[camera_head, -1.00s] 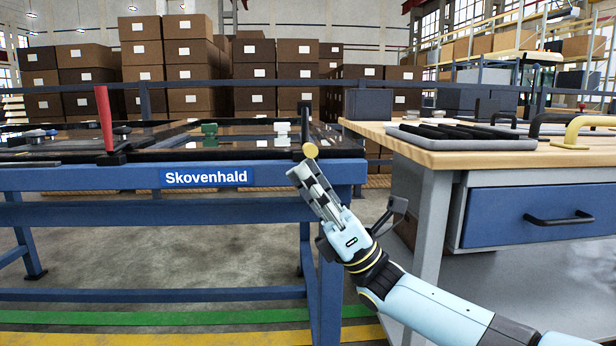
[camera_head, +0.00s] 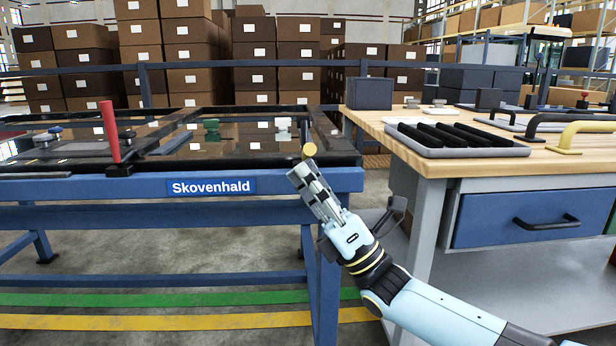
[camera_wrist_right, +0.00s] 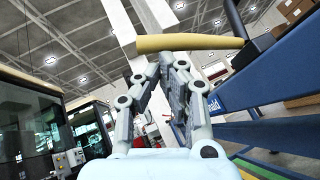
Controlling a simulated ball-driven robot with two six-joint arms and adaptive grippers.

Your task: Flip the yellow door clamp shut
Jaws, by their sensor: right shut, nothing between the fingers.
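The yellow door clamp lever (camera_head: 310,150) shows nearly end-on as a round disc at the right front corner of the blue-framed trolley. In the right wrist view the yellow lever (camera_wrist_right: 190,42) lies crosswise just beyond my fingertips, its right end meeting a black part. My right gripper (camera_head: 299,171) is shut and empty, pointing up at the lever from below. Its fingertips are at or very near the lever; I cannot tell if they touch. The right gripper's fingers (camera_wrist_right: 172,60) lean together in the wrist view. My left gripper is out of view.
A red upright lever (camera_head: 110,132) stands on the trolley's dark frame at left. The blue trolley rail (camera_head: 100,190) runs below. At right, a wooden-topped bench (camera_head: 440,158) with a blue drawer (camera_head: 515,215) stands close to my right arm. The floor below is open.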

